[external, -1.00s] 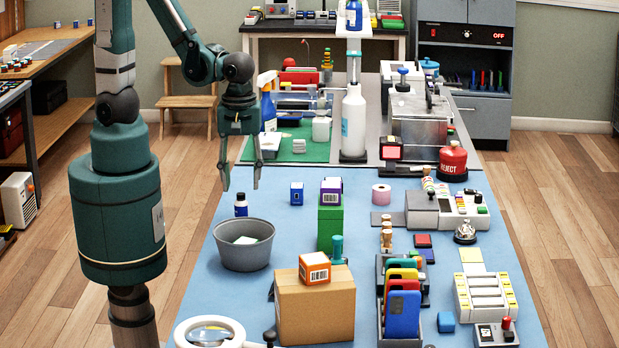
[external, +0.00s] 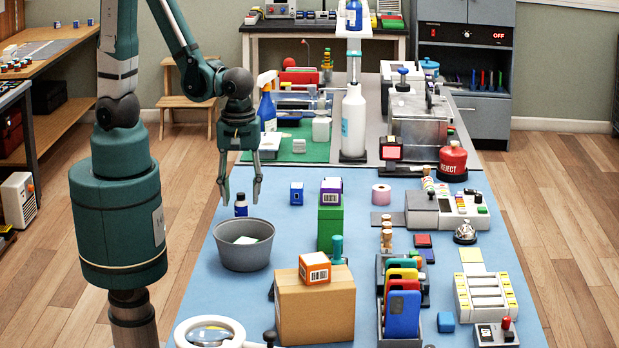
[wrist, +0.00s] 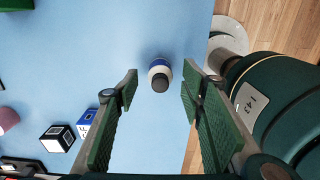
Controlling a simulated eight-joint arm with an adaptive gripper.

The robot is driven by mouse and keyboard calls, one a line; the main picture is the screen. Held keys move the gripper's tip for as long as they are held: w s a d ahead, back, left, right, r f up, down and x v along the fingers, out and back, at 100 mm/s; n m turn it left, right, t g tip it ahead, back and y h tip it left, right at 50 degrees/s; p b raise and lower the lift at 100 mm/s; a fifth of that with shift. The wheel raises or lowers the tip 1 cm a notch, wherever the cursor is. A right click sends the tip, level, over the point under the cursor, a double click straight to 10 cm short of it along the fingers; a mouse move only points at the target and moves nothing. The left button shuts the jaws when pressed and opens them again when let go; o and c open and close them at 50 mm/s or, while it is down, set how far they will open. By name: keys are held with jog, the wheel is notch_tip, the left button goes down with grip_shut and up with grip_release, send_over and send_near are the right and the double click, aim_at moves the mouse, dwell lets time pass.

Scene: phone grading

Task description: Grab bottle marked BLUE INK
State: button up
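A small blue bottle with a dark cap and a pale label band (external: 241,205) stands upright on the blue mat, just behind the grey bowl. I cannot read its label. In the wrist view the bottle (wrist: 160,75) is seen from above, between and beyond my fingertips. My gripper (external: 240,200) points down, open and empty, with its fingers to either side of the bottle's place in the picture. In the wrist view my gripper (wrist: 160,88) shows two green-padded fingers wide apart, not touching the bottle. Another blue bottle (external: 353,15) stands on a white stand at the back.
The grey bowl (external: 243,258) with a pale item inside stands close in front of the bottle. A small blue box (external: 296,193) and a green block (external: 329,230) are to the right. The mat left of the blue box is mostly clear.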

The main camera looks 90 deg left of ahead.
jog(key=shift+f, duration=0.75)
jog(key=c, duration=1)
